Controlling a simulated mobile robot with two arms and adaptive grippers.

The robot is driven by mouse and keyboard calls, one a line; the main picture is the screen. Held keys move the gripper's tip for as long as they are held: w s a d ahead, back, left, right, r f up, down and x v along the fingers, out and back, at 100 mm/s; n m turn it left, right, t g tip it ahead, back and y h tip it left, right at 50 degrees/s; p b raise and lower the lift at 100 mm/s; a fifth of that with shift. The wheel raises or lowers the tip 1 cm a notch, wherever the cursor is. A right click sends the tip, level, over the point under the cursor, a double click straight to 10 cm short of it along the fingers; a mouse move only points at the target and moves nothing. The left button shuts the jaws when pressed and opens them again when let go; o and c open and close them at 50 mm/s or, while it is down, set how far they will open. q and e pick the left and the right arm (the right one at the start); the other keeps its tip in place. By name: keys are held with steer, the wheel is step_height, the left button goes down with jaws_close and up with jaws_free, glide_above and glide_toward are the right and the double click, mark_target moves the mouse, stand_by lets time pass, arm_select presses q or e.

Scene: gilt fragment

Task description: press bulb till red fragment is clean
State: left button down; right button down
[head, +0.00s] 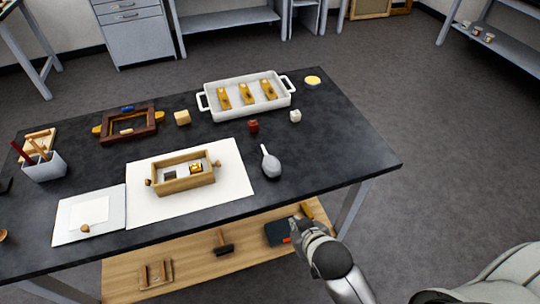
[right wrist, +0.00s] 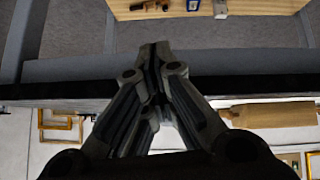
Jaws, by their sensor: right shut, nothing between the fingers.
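A grey blower bulb (head: 271,165) with a narrow nozzle lies on the dark table, right of the white sheet. A light wooden frame box (head: 172,185) with round side knobs stands on the sheet, with a small gold fragment (head: 196,168) and a dark square inside. A small dark red block or jar (head: 254,126) stands behind the bulb; I cannot tell a red fragment for certain. My right gripper (head: 298,222) is shut and empty near the table's front edge, apart from the bulb. It also shows shut in the right wrist view (right wrist: 154,50). My left gripper is out of view.
A white tray (head: 208,102) with three gold pieces stands at the back. The table's right end is clear.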

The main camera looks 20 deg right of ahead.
steer(key=w+a+r+t, duration=0.1)
steer(key=w+r+t, duration=0.2)
steer(key=r, duration=0.4)
steer(key=w+a+r+t, duration=0.1)
steer(key=w+r+t, duration=0.2)
steer(key=w+r, duration=0.2)
step_height(320, 180, up, 3)
steer(key=shift+w+a, duration=0.2)
steer(key=shift+a, duration=0.2)
steer(key=p, duration=0.2)
glide_above(271, 167)
steer(key=shift+s+a+f, duration=0.15)
steer(key=shift+a+f, duration=0.05)
steer(key=shift+f, duration=0.4)
steer(key=shift+s+a+f, duration=0.1)
steer(key=shift+a+f, duration=0.1)
steer(key=shift+f, duration=0.35)
steer(key=f, duration=0.3)
steer(key=shift+w+d+f+p, duration=0.1)
steer(key=shift+w+d+p, duration=0.15)
steer(key=shift+w+p, duration=0.1)
steer(key=shift+s+d+f, duration=0.1)
steer(key=shift+s+f, duration=0.05)
steer(key=shift+f, duration=0.4)
steer(key=shift+f, duration=0.15)
